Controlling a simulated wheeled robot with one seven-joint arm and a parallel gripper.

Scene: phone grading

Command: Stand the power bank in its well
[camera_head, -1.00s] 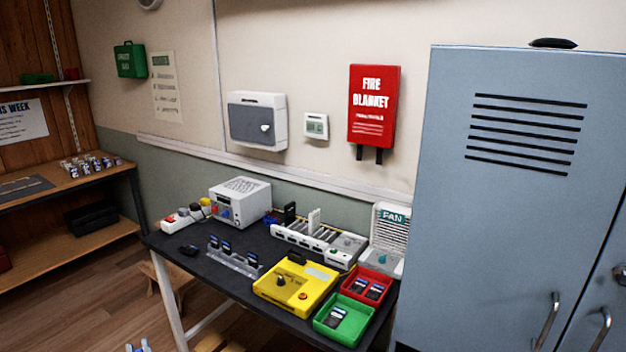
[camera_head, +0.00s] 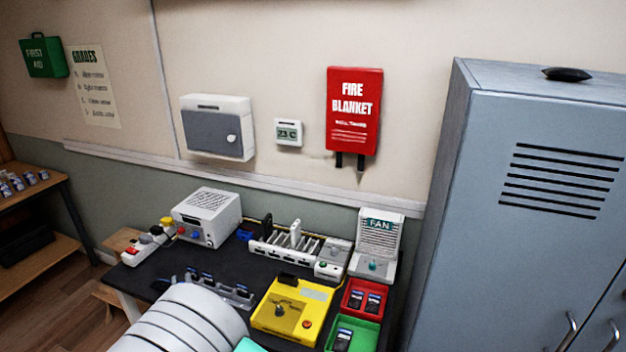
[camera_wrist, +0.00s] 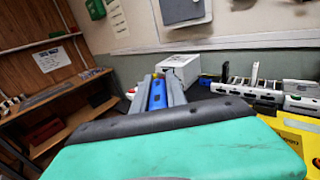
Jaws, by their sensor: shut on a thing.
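My gripper (camera_wrist: 163,80) shows in the wrist view as two grey fingers beyond a large teal housing of mine. It is shut on a rounded blue thing (camera_wrist: 157,97), which looks like the power bank; the housing hides its near end. The fingers and the held thing are out of the head view. A white slotted rack (camera_head: 270,250) stands at the back of the dark table, with a black piece and a white piece upright in it. The rack also shows at the right in the wrist view (camera_wrist: 240,90). I cannot tell which opening is the power bank's well.
A yellow tester (camera_head: 272,322), a red tray (camera_head: 347,304) and a green tray (camera_head: 334,343) fill the table's right front. A fan (camera_head: 378,240), a white box (camera_head: 207,215) and a clear phone stand (camera_head: 240,297) are also there. A tall locker (camera_head: 500,150) stands at the right.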

